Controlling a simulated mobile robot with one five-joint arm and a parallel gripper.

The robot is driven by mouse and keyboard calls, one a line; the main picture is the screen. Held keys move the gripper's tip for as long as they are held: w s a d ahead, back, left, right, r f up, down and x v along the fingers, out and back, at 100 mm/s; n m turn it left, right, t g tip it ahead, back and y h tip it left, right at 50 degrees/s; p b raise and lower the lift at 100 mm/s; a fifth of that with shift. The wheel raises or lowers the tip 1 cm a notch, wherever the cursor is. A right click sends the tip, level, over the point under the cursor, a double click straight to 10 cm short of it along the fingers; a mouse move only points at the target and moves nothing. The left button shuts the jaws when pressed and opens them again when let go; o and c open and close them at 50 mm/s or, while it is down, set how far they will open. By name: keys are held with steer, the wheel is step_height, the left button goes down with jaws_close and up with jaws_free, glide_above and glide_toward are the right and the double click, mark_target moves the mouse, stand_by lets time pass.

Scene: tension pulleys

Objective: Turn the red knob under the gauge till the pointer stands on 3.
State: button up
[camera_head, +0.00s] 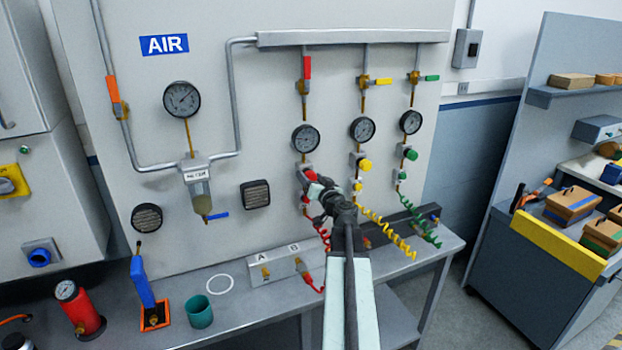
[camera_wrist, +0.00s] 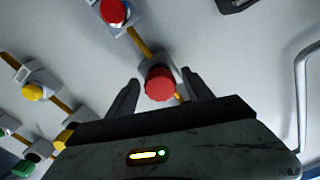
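In the head view the red line's round white-faced gauge (camera_head: 305,138) hangs on the panel; its pointer is too small to read. The red knob (camera_head: 310,175) under it is partly hidden by my gripper (camera_head: 317,187). In the wrist view the red knob (camera_wrist: 159,86) faces the camera between the two dark fingers of my gripper (camera_wrist: 160,82). The fingers are apart, with a gap on each side of the knob, and grip nothing. I cannot tell how far they reach along the knob. The gauge is out of sight in the wrist view.
A second red button (camera_wrist: 113,11) sits on the same line. The yellow knob (camera_head: 365,165) and green knob (camera_head: 411,155) lines are to the right. The clear-bowled filter (camera_head: 199,190) hangs left. A coiled red hose (camera_head: 323,238) hangs below, above the bench (camera_head: 240,312).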

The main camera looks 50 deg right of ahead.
jaws_close()
steer(key=m, duration=0.5)
steer(key=shift+o, duration=0.7)
jaws_free()
steer(key=shift+s, duration=0.1)
steer(key=v, duration=0.7)
steer(key=shift+s, duration=0.35)
steer(key=shift+a, duration=0.15)
